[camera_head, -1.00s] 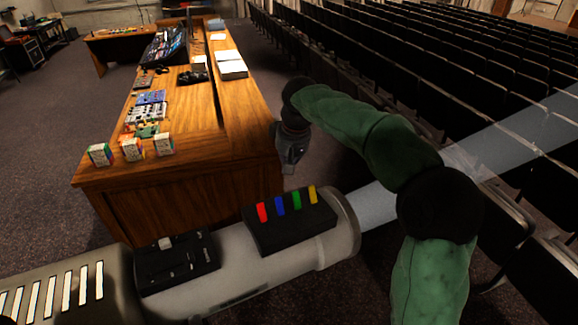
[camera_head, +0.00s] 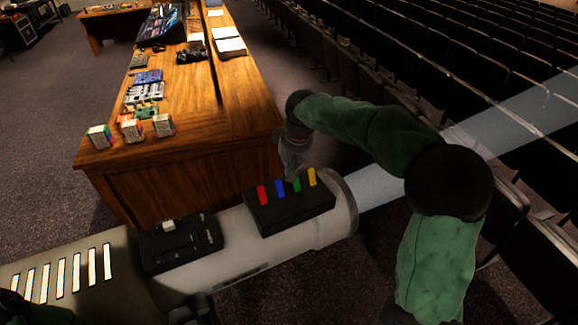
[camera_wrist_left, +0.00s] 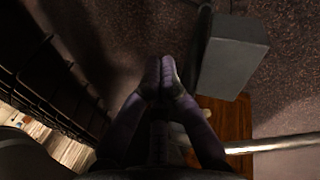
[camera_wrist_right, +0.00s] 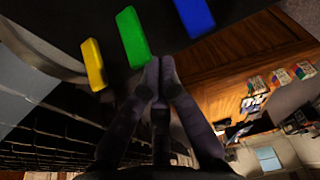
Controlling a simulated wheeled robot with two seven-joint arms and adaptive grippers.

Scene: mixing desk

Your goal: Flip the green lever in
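The green lever (camera_head: 297,183) stands in a row on a black switch box (camera_head: 290,213), between the blue lever (camera_head: 280,188) and the yellow lever (camera_head: 312,177). The red lever (camera_head: 263,195) is at the left end. My right gripper (camera_head: 291,174) is shut and empty, just behind the green lever. In the right wrist view, its closed fingertips (camera_wrist_right: 159,64) are close beside the green lever (camera_wrist_right: 131,38); I cannot tell whether they touch. My left gripper (camera_wrist_left: 167,64) is shut and empty in the left wrist view, away from the levers.
The box sits on a pale cylinder (camera_head: 235,240), beside a second black box with a white switch (camera_head: 180,240). A wooden desk (camera_head: 180,185) with small cartons (camera_head: 131,129) stands behind. Rows of dark seats (camera_head: 470,70) fill the right.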

